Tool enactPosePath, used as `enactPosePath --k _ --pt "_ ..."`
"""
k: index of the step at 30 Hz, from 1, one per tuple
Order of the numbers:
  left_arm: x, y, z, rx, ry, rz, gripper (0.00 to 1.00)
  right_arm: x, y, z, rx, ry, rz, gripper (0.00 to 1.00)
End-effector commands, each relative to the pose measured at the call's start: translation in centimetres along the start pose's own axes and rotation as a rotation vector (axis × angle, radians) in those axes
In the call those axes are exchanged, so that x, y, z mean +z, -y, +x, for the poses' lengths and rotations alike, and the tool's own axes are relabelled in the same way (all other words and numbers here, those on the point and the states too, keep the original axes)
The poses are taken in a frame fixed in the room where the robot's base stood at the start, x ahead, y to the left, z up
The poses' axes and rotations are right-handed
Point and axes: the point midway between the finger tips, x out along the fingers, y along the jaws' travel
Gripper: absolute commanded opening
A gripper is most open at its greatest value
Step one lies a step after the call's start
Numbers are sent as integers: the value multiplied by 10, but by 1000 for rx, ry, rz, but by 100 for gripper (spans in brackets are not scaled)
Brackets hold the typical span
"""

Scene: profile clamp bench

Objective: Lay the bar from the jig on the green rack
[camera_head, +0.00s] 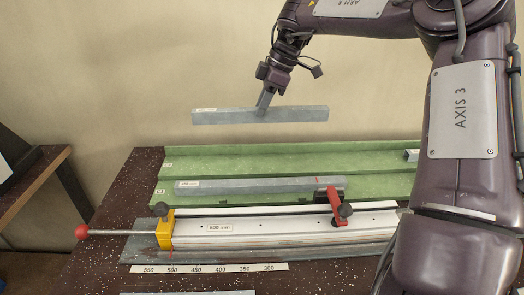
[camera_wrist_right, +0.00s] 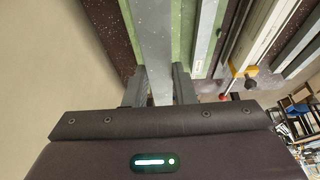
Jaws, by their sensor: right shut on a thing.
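My right gripper (camera_head: 265,104) is shut on a grey bar (camera_head: 220,116) and holds it level in the air, above and behind the green rack. In the right wrist view the held bar (camera_wrist_right: 153,45) runs between the two fingers (camera_wrist_right: 158,90). The green rack (camera_head: 230,162) lies along the back of the bench; its rear channel looks bare over most of its length. Another grey bar (camera_head: 250,186) lies in its front channel. The jig (camera_head: 270,229), a pale rail with a yellow block (camera_head: 165,231) and a red clamp (camera_head: 334,207), shows no bar on it. My left gripper is out of view.
A short grey piece (camera_head: 411,155) shows at the rack's right, partly hidden by my right arm. A red-knobbed rod (camera_head: 82,231) sticks out left of the jig. A scale strip (camera_head: 210,268) lies in front. A wall stands behind the bench.

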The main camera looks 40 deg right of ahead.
Motion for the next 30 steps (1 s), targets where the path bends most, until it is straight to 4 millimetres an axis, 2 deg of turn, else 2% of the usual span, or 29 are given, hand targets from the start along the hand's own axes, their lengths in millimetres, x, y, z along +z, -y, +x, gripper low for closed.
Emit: enactPosePath --k 3,9,19,25,30 --pt "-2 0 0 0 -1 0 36 12 0 30 -3 -2 2 0" --pt "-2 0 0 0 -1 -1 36 29 0 70 -1 -1 0 0" --pt "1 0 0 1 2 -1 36 39 0 95 0 -1 -1 0" --pt "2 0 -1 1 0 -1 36 50 0 122 0 0 -1 0" --pt "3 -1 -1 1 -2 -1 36 51 -1 126 3 -2 -2 0"
